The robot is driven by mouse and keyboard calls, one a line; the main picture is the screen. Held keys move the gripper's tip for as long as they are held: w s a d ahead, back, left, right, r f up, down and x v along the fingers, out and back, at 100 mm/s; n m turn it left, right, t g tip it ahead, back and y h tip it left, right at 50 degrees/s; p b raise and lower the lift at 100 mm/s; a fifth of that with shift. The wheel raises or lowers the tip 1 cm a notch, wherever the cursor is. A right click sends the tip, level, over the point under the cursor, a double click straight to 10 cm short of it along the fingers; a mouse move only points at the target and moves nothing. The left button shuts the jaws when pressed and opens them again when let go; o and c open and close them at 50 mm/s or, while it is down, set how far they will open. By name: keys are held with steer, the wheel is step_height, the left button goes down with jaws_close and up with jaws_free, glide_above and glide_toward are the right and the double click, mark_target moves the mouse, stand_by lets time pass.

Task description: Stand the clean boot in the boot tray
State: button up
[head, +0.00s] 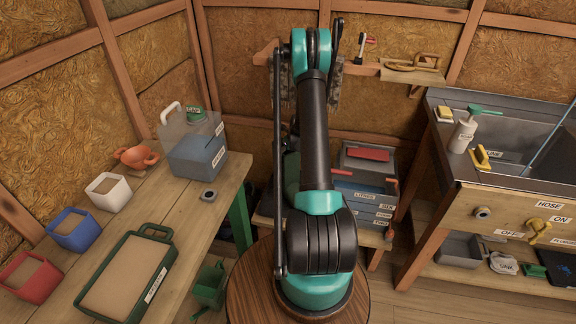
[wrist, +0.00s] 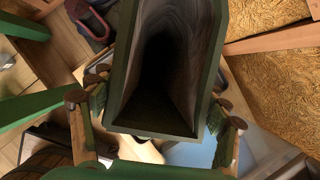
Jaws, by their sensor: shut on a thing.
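In the wrist view my gripper (wrist: 158,108) is shut on a green boot (wrist: 155,129), with a finger on each side of it. I look into its dark, open shaft, which fills the middle of the picture; its foot is hidden. A pale blue surface (wrist: 190,153) shows behind and below the boot; I cannot tell whether they touch. I cannot make out the boot tray for certain in either view.
The left bench (head: 188,222) holds several pots, a green-rimmed tray (head: 125,278) and a blue-grey can (head: 197,155). A sink counter (head: 455,205) stands at right. Labelled drawers (head: 365,195) stand behind my arm. A dark red object (wrist: 90,20) shows top left in the wrist view.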

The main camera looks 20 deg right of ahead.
steer(key=shift+f, duration=2.2)
steer(key=o, duration=1.8)
steer(key=shift+o, duration=0.2)
